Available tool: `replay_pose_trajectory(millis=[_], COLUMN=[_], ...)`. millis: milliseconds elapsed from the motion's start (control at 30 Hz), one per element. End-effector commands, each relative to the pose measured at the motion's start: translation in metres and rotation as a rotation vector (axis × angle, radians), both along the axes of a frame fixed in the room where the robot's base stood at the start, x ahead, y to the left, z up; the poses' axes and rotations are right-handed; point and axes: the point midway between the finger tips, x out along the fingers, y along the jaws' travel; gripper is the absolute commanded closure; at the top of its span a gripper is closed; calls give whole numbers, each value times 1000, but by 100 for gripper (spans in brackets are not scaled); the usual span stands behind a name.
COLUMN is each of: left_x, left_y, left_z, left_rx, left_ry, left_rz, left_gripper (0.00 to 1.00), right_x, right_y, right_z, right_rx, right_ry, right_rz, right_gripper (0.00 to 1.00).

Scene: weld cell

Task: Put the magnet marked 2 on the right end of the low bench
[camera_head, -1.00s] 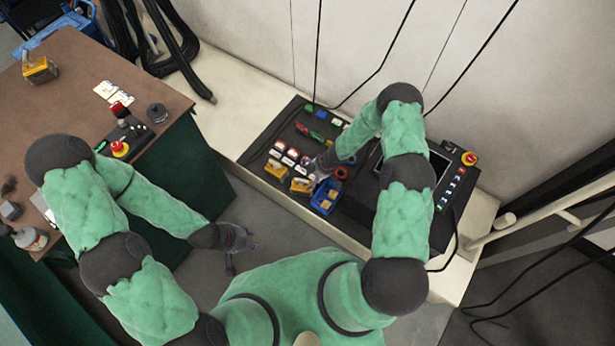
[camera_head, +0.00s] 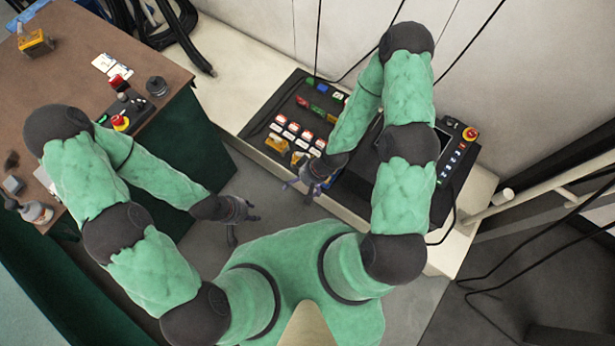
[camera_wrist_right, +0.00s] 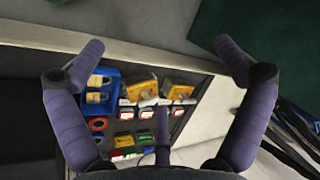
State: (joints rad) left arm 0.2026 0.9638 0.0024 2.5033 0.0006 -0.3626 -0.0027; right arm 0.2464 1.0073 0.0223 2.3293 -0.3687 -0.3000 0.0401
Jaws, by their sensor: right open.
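Two yellow blocks that look like magnets sit at the front edge of a black board: one yellow block (camera_head: 277,143) and another (camera_head: 299,158). They also show in the right wrist view, the first (camera_wrist_right: 177,88) and the second (camera_wrist_right: 140,89). I cannot read a number on either. The board lies on the low cream bench (camera_head: 225,118) along the wall. My right gripper (camera_head: 298,184) is open and empty over the bench's front edge; its spread fingers (camera_wrist_right: 160,48) show in the wrist view. My left gripper (camera_head: 246,222) is open and empty above the floor.
A blue bin (camera_wrist_right: 99,77) with padlocks stands beside the blocks, with several red-and-white tags. A control panel (camera_head: 452,180) is on the bench's right part. The brown table (camera_head: 80,80) holds another yellow block (camera_head: 36,42), switches and bottles. The bench's left stretch is clear.

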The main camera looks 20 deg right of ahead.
Motion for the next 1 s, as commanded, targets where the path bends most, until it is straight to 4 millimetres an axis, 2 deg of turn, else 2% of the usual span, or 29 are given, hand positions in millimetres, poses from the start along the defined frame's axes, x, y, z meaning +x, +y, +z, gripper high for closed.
replay_pose_trajectory(millis=[100,300,633,800,1000], left_x=[0,0,0,0,0], left_y=[0,0,0,0,0], left_z=[0,0,0,13,15], left_rx=[0,0,0,0,0], left_ry=[0,0,0,0,0], left_rz=[0,0,0,0,0], left_gripper=[60,60,60,60,60], right_x=[-28,-52,-55,-55,-55], right_y=[-1,-6,-7,-7,-7], right_z=[12,21,22,35,36], right_rx=[-31,-73,-78,-78,-78], right_ry=[77,145,155,154,154], right_rz=[-115,-220,-234,-234,-234], right_gripper=[0,0,0,0,0])
